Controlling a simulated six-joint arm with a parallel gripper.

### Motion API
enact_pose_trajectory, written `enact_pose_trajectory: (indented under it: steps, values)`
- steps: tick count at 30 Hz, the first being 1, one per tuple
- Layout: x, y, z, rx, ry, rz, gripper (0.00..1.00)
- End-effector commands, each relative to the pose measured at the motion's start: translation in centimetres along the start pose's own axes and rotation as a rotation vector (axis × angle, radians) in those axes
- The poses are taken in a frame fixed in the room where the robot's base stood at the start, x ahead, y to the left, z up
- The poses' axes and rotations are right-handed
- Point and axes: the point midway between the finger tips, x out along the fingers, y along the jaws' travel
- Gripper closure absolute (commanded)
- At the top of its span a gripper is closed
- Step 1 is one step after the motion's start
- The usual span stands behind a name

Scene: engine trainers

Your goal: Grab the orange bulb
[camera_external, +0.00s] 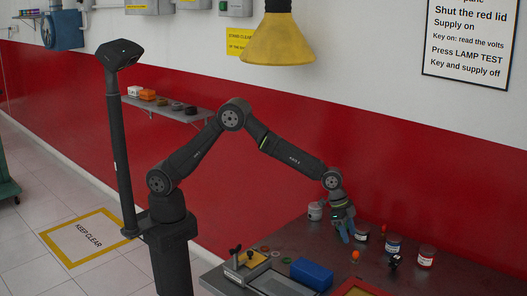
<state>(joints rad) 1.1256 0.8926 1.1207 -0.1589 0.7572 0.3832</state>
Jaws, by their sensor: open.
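A small orange bulb (355,255) stands on the dark bench top (300,238), a little to the right of and nearer the camera than my gripper. My gripper (346,236) points down over the bench, its jaws open, with nothing visible between them. Its fingertips appear close to the bulb but apart from it. The exact height of the fingertips above the bench is hard to tell.
A grey-white jar (315,211) stands behind my gripper. A blue box (311,274) and a fixture with a clamp (246,262) lie at the front left. A red-rimmed tray (358,288) sits at the front edge.

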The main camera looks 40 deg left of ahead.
Motion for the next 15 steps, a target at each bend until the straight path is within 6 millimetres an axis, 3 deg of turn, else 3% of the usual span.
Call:
enact_pose_trajectory:
  steps: [4,15]
  values:
    - [2.6,0.0,0.0,0.0,-0.001,0.0,0.54]
    - [5.7,0.1,0.2,-0.001,-0.001,0.0,0.54]
